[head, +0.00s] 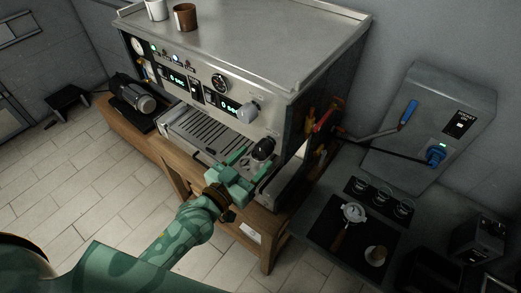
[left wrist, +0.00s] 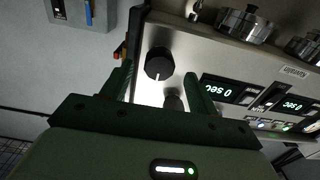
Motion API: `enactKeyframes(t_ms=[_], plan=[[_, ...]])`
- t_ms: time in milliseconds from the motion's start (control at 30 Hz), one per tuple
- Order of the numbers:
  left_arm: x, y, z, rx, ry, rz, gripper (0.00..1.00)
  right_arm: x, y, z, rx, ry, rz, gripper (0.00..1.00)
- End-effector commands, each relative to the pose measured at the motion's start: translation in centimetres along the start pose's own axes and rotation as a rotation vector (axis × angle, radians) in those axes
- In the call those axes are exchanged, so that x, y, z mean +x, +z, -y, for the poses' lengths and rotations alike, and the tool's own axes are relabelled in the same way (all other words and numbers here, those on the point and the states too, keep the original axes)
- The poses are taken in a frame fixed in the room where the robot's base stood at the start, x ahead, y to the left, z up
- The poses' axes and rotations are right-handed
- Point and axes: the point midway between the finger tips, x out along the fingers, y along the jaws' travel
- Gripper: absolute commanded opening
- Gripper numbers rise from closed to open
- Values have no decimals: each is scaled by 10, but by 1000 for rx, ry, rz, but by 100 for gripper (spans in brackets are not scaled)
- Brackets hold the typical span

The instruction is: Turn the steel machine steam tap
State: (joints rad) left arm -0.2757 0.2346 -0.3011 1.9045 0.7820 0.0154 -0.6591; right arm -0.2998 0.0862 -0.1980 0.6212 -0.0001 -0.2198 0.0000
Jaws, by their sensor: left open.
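The steel machine (head: 205,50) stands on a wooden counter, with its front facing me. My left gripper (head: 250,163) is open and just in front of the black knob. In the left wrist view the black knob (left wrist: 159,63), with a white mark, shows beyond and between the two fingers, seemingly not touched. A darker knob is partly hidden behind the gripper. My right gripper is not in view.
The drip tray (head: 197,135) lies left of my gripper. Red and orange handles (head: 325,122) stick out on the machine's right side.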

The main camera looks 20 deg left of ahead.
Motion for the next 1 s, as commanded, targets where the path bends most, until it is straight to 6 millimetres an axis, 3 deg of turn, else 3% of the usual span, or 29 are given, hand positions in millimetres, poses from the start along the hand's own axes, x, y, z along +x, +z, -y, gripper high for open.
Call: enactKeyframes(t_ms=[200, 567, 733, 1000], plan=[[30, 0, 0, 0, 0, 0, 60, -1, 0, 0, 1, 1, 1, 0], [36, 0, 0, 1, 1, 1, 60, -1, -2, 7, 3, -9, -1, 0], [36, 0, 0, 1, 0, 1, 15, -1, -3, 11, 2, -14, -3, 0], [36, 0, 0, -12, 0, 1, 15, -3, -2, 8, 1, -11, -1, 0]])
